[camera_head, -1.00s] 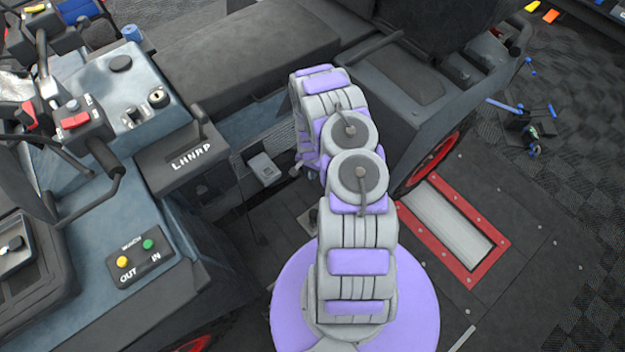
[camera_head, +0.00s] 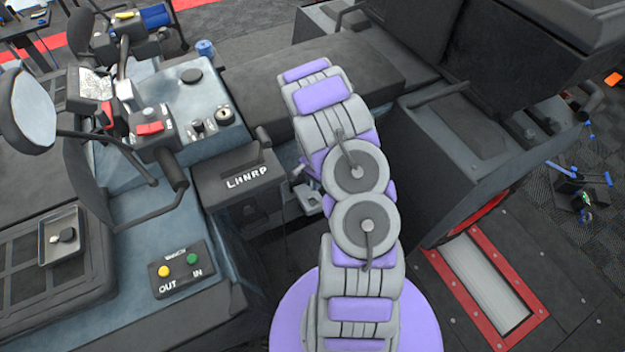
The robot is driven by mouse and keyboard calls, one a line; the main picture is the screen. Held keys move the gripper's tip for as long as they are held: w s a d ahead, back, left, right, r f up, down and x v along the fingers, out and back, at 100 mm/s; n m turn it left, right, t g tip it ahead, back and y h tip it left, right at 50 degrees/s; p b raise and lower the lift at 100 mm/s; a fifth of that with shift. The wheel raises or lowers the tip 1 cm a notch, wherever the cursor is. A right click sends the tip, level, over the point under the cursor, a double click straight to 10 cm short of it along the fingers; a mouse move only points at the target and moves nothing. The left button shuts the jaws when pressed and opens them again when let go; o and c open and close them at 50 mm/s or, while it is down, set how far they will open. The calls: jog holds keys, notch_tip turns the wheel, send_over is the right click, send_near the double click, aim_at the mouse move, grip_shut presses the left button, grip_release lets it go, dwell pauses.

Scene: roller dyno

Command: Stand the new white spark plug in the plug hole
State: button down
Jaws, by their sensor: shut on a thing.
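I cannot make out the white spark plug or the plug hole. My grey and purple arm rises through the middle of the view and hides part of the vehicle behind it. The arm's far visible part lies over the front edge of the black seat (camera_head: 290,78). My gripper does not show, so what it holds cannot be seen.
A tray (camera_head: 46,262) with a small dark thing lies at left. A panel with yellow and green buttons (camera_head: 180,268), an LHNRP shifter box (camera_head: 222,190) and a mirror (camera_head: 30,112) are nearby. A red-framed roller (camera_head: 480,275) is at lower right.

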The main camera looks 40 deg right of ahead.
jog(key=shift+d+f, duration=0.1)
jog(key=shift+f, duration=0.45)
jog(key=shift+f+b, duration=0.85)
jog(key=shift+f, duration=1.7)
jog(key=shift+m, duration=0.4)
jog(key=shift+b, duration=0.3)
jog(key=shift+f+m+b, duration=0.5)
jog(key=shift+f, duration=0.45)
jog(key=c, duration=1)
grip_release()
